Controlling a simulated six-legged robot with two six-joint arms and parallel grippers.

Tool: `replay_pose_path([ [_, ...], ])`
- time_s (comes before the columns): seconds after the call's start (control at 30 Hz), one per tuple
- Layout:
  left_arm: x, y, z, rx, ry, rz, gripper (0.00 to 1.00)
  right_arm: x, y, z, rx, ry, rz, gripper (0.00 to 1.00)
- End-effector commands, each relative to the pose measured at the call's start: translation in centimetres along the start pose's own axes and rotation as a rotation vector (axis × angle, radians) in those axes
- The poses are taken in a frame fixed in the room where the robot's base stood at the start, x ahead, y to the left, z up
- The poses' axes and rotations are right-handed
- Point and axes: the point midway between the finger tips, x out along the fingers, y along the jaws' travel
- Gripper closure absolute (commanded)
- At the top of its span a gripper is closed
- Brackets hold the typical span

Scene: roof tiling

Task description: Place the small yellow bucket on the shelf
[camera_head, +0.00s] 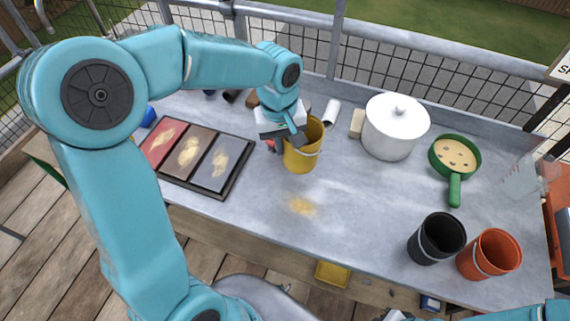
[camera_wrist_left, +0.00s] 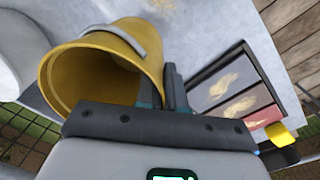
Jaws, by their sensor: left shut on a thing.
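The small yellow bucket (camera_head: 301,159) is at the middle of the grey tabletop, a little tilted, with a pale band around it. My left gripper (camera_head: 294,137) is shut on its wall at the rim. In the left wrist view the bucket (camera_wrist_left: 85,78) lies open-mouthed beside the fingers (camera_wrist_left: 165,90), with its wall at them. I cannot tell whether its base touches the table. A wooden ledge (camera_head: 235,238) runs below the table's front edge; I cannot tell whether it is the shelf. My right arm shows at the bottom right edge; its gripper (camera_head: 395,316) is mostly cut off.
A tray (camera_head: 237,184) with colored panels lies left of the bucket. A white pot (camera_head: 391,137), green pan (camera_head: 455,160), black bucket (camera_head: 428,250) and orange bucket (camera_head: 480,265) stand to the right. Yellow powder (camera_head: 301,205) marks the clear tabletop in front. A railing runs behind.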

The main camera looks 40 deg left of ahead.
Motion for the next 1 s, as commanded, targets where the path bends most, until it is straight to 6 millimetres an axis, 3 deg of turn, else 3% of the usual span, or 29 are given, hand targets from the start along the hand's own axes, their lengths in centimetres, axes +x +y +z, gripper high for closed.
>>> replay_pose_path([
  [0.1,2.9,-0.3,-0.1,-0.002,-0.003,-0.003,1.00,0.1,0.0,0.0,0.000,0.000,0.000,1.00],
  [0.53,8.5,-0.8,-0.4,-0.003,-0.001,-0.002,1.00,0.3,0.1,0.0,0.000,0.000,0.000,1.00],
  [1.0,9.6,-0.8,-0.4,-0.002,0.001,0.001,1.00,0.8,0.3,0.0,-0.001,0.000,0.000,1.00],
])
